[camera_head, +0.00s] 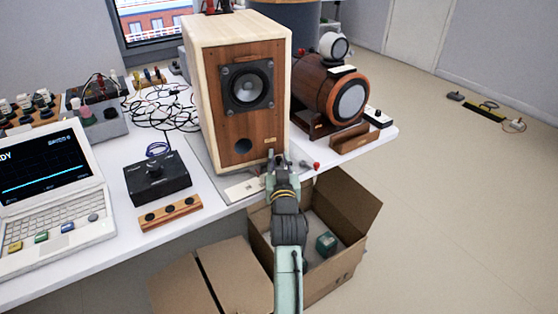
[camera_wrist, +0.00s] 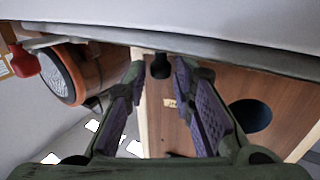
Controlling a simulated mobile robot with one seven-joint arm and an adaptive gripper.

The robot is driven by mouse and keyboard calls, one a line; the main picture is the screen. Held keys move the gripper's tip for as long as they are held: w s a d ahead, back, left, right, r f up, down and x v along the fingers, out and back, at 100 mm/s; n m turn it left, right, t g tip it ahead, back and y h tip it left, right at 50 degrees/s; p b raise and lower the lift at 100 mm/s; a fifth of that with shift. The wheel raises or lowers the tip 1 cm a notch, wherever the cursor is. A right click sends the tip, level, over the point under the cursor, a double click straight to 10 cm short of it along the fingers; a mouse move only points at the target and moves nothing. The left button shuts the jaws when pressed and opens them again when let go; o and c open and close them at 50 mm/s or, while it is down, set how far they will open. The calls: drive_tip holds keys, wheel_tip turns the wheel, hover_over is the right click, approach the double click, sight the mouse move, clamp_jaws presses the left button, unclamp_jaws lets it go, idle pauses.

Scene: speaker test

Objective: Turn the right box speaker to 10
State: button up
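One box speaker (camera_head: 205,85) stands upright on the table, with pale wood sides, a brown wooden front, a black driver and a round port. Its front also fills the right of the wrist view (camera_wrist: 205,85), which appears upside down. A black knob (camera_wrist: 160,67) sits near the front's lower edge, with a small pale label (camera_wrist: 170,102) beside it. My gripper (camera_head: 277,160) is at the speaker's lower right front. In the wrist view my gripper (camera_wrist: 159,63) is open, with the knob between the fingertips and gaps showing. The knob's pointer and scale are unreadable; the head view hides the knob.
A barrel-shaped speaker (camera_head: 318,92) stands to the right. A red-tipped part (camera_head: 316,166) is close to my gripper's right. A black control box (camera_head: 157,181), a laptop (camera_head: 50,185) and cables lie left. An open cardboard box (camera_head: 345,205) stands below the table edge.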

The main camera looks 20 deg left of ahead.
drive_tip(key=v, duration=1.2)
idle(0.3)
